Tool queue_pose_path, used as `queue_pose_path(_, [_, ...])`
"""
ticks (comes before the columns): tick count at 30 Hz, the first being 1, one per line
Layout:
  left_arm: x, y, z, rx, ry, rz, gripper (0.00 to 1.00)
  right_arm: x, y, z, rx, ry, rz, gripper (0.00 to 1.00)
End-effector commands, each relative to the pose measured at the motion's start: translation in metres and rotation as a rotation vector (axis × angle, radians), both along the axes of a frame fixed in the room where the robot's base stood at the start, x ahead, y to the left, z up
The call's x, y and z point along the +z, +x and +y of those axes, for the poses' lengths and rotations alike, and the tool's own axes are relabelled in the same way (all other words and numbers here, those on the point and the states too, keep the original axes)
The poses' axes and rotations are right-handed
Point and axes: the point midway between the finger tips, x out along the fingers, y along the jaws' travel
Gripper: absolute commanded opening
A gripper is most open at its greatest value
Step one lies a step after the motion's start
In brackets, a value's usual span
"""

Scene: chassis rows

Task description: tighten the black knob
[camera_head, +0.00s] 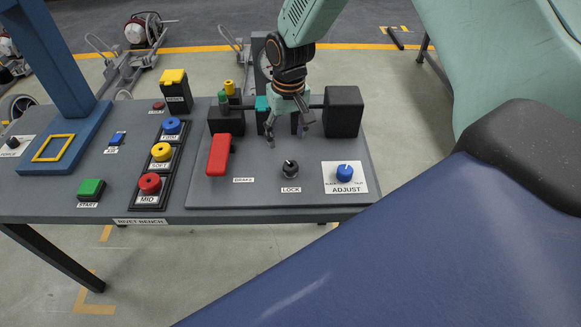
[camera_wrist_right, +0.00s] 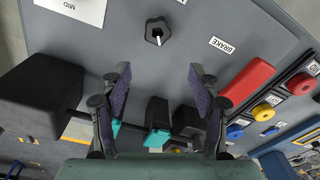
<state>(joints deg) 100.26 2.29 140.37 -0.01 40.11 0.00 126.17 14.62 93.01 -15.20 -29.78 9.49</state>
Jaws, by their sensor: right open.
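The black knob (camera_head: 290,168) stands on the grey panel above the LOCK label, with a light pointer mark on its top. It also shows in the right wrist view (camera_wrist_right: 157,32), beyond my fingertips. My right gripper (camera_head: 289,130) is open above the panel, behind the knob in the head view and apart from it. In the right wrist view its two fingers (camera_wrist_right: 160,78) are spread with nothing held between them. My left gripper is in neither view.
A red brake handle (camera_head: 219,155) is left of the knob and a blue ADJUST knob (camera_head: 344,173) is right of it. Black blocks (camera_head: 343,112) on a bar stand behind. Coloured buttons (camera_head: 150,183) line the bench's left. The panel's front strip is clear.

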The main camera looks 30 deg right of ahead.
Motion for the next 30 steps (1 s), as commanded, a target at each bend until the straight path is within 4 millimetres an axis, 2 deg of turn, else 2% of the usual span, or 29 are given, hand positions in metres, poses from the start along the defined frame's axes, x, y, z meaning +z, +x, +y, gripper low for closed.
queue_pose_path(6, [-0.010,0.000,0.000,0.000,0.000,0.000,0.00,-0.006,-0.005,0.000,0.456,-0.026,0.011,0.62])
queue_pose_path(21, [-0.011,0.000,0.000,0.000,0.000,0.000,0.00,-0.008,-0.018,-0.001,1.485,-0.053,0.041,0.62])
queue_pose_path(25, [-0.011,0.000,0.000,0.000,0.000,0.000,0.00,-0.008,-0.018,-0.001,1.664,-0.056,0.041,0.62])
queue_pose_path(30, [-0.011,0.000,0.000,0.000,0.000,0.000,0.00,-0.009,-0.019,-0.001,1.766,-0.058,0.039,0.62])
